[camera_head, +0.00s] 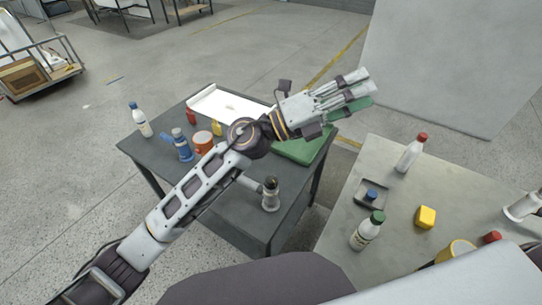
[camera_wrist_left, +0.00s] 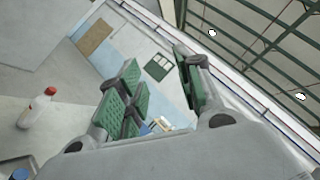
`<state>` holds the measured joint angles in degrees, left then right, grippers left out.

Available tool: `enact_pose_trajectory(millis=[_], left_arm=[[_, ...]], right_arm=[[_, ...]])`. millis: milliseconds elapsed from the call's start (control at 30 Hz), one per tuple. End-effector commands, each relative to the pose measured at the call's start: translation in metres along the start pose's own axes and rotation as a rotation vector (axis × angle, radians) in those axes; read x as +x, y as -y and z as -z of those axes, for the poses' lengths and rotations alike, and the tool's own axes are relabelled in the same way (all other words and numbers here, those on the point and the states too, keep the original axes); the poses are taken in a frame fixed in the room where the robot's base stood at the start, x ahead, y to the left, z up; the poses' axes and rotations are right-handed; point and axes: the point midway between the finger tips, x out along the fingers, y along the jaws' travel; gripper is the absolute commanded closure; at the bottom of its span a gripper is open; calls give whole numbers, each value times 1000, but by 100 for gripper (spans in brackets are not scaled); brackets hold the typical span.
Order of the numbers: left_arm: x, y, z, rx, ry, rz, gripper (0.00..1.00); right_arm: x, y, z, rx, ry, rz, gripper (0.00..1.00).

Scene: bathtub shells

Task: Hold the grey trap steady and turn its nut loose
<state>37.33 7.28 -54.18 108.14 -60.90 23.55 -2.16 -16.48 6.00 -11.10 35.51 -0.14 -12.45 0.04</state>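A small upright grey and black fitting (camera_head: 270,195) stands near the front of the dark table; it may be the grey trap, but its nut is too small to make out. My left gripper (camera_head: 352,94) is raised above the far right corner of that table, well away from the fitting, its fingers pointing right. In the left wrist view my left gripper (camera_wrist_left: 160,88) has its green-padded fingers spread, with nothing between them.
The dark table (camera_head: 225,218) also holds a blue item (camera_head: 181,146), an orange cup (camera_head: 203,143), a white bottle (camera_head: 141,119), a white tray (camera_head: 220,101) and a green case (camera_head: 299,150). Bottles and a yellow block (camera_head: 425,216) stand on the grey table (camera_head: 340,205) at right.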

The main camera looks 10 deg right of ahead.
Motion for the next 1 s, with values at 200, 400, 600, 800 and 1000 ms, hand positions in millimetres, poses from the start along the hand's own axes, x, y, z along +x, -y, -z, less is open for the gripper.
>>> enact_pose_trajectory(millis=[200, 400, 600, 800, 1000], left_arm=[[12, -28, 48, 143, -271, -102, 64], [3, -64, 84, 261, -515, -220, 64], [-22, -104, 104, 367, -753, -363, 64], [-61, -143, 106, 460, -981, -533, 64], [-111, -174, 87, 534, -1194, -732, 64]], right_arm=[[0, 2, -8, 0, 8, 2, 47], [-1, 2, -10, 0, 10, 2, 47], [0, 2, -7, 0, 7, 2, 47], [0, 0, -2, 0, 2, 1, 47], [0, 0, 2, 0, -2, 0, 47]])
